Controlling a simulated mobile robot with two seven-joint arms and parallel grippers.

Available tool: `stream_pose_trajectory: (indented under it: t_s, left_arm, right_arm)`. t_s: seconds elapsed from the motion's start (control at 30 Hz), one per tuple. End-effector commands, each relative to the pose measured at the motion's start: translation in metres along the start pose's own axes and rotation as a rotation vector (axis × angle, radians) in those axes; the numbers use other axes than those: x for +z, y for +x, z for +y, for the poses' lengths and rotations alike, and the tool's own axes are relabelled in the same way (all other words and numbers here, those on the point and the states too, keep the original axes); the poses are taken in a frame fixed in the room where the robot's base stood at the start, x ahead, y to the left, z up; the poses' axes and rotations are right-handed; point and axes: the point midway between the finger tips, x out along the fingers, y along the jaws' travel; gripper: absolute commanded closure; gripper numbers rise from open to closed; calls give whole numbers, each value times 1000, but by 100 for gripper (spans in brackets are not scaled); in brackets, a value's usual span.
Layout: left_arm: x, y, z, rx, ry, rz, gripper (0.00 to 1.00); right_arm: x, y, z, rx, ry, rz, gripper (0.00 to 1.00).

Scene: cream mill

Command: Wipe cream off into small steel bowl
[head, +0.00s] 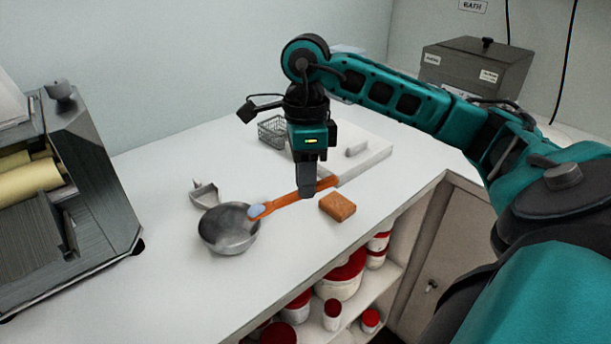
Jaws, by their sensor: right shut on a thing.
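The small steel bowl (226,243) stands on the white counter, left of my right gripper. My right gripper (307,192) points down and is shut on an orange spatula (283,202). The spatula slants down to the left, and its end is at the right rim of the bowl. A pale bluish-white patch, which looks like cream (257,211), sits on that end. I cannot tell whether the spatula touches the rim. The inside of the bowl looks grey, and I see no clear cream in it. My left gripper is not in view.
A small metal scoop (204,194) lies behind the bowl. An orange-brown sponge-like block (338,206) lies right of the gripper, near the counter edge. A roller mill (70,190) stands left. A wire basket (273,131) and white slab (377,155) are behind. The front left counter is clear.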

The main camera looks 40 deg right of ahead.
Motion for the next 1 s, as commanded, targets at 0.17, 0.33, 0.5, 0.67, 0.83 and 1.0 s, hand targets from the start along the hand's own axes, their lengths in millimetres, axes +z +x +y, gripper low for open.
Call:
stream_pose_trajectory:
  t_s: [0.17, 0.33, 0.5, 0.67, 0.83, 1.0]
  left_arm:
    - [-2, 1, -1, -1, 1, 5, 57]
    - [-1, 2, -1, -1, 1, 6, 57]
    - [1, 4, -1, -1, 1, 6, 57]
    - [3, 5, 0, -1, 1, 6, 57]
    - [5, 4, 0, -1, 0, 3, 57]
    - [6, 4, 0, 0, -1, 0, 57]
  right_arm:
    - [0, 0, 0, 0, 0, 0, 100]
    - [0, 2, 0, 0, 0, 0, 100]
    - [0, 5, -1, 0, 0, 0, 100]
    - [0, 8, -1, 0, 0, 0, 100]
    - [0, 8, -1, 0, 0, 0, 100]
    - [0, 8, -1, 0, 0, 0, 100]
